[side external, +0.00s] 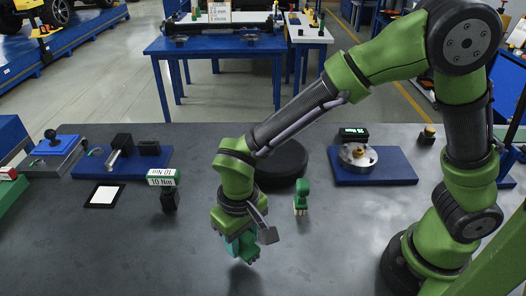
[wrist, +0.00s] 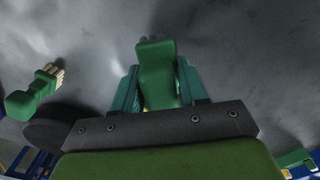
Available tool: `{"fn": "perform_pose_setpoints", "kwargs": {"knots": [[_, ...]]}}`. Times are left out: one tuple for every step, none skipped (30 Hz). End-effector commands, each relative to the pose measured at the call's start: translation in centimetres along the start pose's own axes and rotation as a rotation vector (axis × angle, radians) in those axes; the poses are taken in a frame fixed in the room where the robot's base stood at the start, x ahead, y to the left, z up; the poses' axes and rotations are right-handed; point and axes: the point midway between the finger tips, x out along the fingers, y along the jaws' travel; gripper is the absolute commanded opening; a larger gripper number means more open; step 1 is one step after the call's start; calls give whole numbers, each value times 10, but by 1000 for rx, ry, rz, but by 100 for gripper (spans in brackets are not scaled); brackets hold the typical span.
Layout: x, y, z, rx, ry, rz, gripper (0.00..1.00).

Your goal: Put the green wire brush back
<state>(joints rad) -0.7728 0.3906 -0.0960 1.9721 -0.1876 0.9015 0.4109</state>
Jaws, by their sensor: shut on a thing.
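My gripper (side external: 240,248) is shut on a green wire brush (wrist: 156,72), with a teal finger on each side of its green body in the wrist view. In the side view the held brush (side external: 251,257) is partly hidden by the gripper, above a dark shadow on the grey table. A second green brush (side external: 301,196) with tan bristles is on the table, right of my gripper. It also shows at the left of the wrist view (wrist: 22,104), apart from my gripper.
A black round object (side external: 283,165) lies behind my arm. A blue board (side external: 385,178) with a metal disc fixture stands at right. A 10 Nm display tool (side external: 168,200), a white square (side external: 104,195) and another blue board (side external: 85,172) are at left. The front table is clear.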

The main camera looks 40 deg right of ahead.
Motion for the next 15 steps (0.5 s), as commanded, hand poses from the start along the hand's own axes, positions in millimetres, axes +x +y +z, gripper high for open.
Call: {"fn": "perform_pose_setpoints", "kwargs": {"knots": [[1,-5,-7,-1,0,0,18],[2,-7,-9,-1,0,1,18],[2,-10,-12,-1,0,0,18],[2,-11,-13,-1,-1,1,18],[2,-12,-15,-1,0,1,18],[2,-13,-16,-1,0,0,18],[2,-14,-18,-1,1,0,18],[2,-16,-19,-1,0,0,18],[3,-18,-22,0,0,0,18],[6,-19,-23,0,-2,2,18],[11,-18,-22,0,-3,3,18],[18,-18,-22,0,-4,3,18],[24,-17,-21,0,-4,4,18],[28,-17,-21,0,-4,4,18],[34,-17,-21,0,-4,3,18]]}}
